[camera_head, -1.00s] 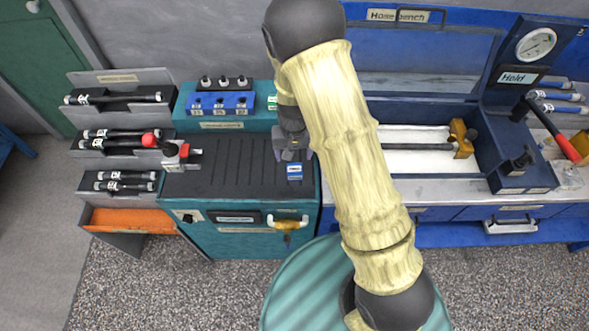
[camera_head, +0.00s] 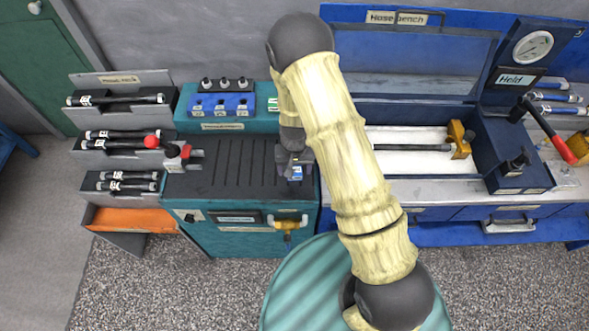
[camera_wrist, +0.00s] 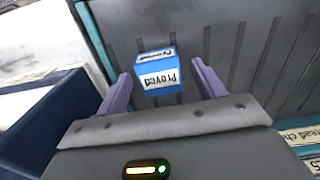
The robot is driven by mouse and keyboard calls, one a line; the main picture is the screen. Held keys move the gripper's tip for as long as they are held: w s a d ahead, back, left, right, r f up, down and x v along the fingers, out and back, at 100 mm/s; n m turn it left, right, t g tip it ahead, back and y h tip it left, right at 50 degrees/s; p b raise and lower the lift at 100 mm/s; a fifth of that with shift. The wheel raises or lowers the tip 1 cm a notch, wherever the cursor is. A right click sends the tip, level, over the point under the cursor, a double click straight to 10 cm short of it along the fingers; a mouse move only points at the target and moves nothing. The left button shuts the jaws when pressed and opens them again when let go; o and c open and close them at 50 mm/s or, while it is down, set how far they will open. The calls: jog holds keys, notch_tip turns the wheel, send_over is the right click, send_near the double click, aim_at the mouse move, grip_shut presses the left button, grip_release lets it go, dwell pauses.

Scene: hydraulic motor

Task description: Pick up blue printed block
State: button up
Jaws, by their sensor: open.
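The blue printed block (camera_wrist: 158,72) sits on the dark grooved top of the teal cabinet and carries white labels with printed lettering. In the wrist view it shows between and just beyond the two purple fingers of my gripper (camera_wrist: 158,92). The fingers are apart, with a gap on each side of the block. In the head view my gripper (camera_head: 290,165) is low over the right end of the cabinet top, and the block (camera_head: 296,173) is partly hidden by it.
The teal cabinet (camera_head: 240,240) has a grooved top with a red-knobbed clamp (camera_head: 178,153) at its left. A blue rack (camera_head: 221,105) stands behind. The blue bench (camera_head: 420,188) with a white tray lies to the right. Several black cylinders sit on shelves (camera_head: 125,175) at left.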

jog(key=shift+f, duration=0.5)
jog(key=shift+c, duration=0.2)
jog(key=c, duration=1)
